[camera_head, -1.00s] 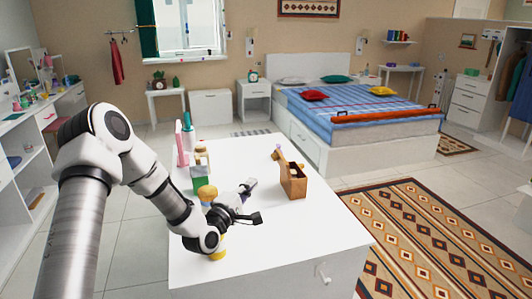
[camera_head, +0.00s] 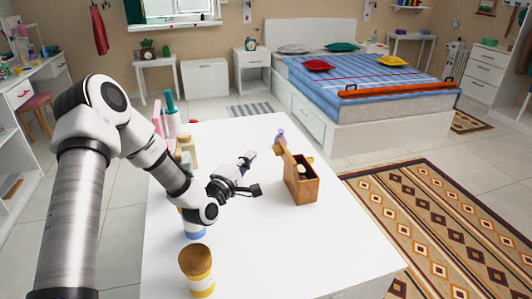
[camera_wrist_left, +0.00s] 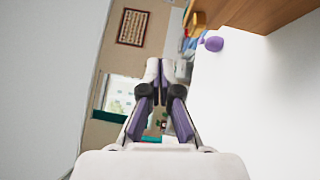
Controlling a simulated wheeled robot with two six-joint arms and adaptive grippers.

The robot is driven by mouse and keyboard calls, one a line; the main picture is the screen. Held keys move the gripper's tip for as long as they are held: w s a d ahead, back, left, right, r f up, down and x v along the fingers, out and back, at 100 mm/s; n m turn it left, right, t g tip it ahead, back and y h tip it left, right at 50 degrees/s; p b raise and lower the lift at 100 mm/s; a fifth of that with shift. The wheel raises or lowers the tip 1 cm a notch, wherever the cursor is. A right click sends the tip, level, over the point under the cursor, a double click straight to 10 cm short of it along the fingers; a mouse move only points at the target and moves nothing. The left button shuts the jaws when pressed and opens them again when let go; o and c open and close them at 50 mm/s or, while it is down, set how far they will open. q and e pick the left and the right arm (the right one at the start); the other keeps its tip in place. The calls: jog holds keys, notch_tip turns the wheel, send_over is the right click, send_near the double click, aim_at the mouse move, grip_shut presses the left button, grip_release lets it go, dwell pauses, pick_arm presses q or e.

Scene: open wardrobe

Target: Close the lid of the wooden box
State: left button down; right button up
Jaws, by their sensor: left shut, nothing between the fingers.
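The wooden box (camera_head: 305,192) stands on the white table (camera_head: 262,240), right of my left gripper. Its lid (camera_head: 284,158) stands raised at the box's left, leaning up and away, and the top is open with a small pale item inside. My left gripper (camera_head: 250,157) is shut and empty above the table, left of the box and apart from it. In the left wrist view the shut fingers (camera_wrist_left: 161,72) show in the middle, and brown wood of the box (camera_wrist_left: 245,12) shows at the top right. My right gripper is not in view.
Several other bottles stand along the left side behind my arm. A small purple object (camera_head: 281,134) is behind the lid. The table is clear in front of the box.

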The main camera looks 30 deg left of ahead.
aim_at(284, 161)
pick_arm(q)
jog(key=shift+f+b, duration=2.55)
jog(key=shift+f, duration=0.05)
jog(key=w+r, duration=0.1)
jog(key=w, duration=0.8)
jog(key=shift+w+a, duration=0.25)
jog(key=shift+w, duration=0.1)
jog(key=shift+r+p, duration=0.2)
jog(key=shift+p, duration=0.1)
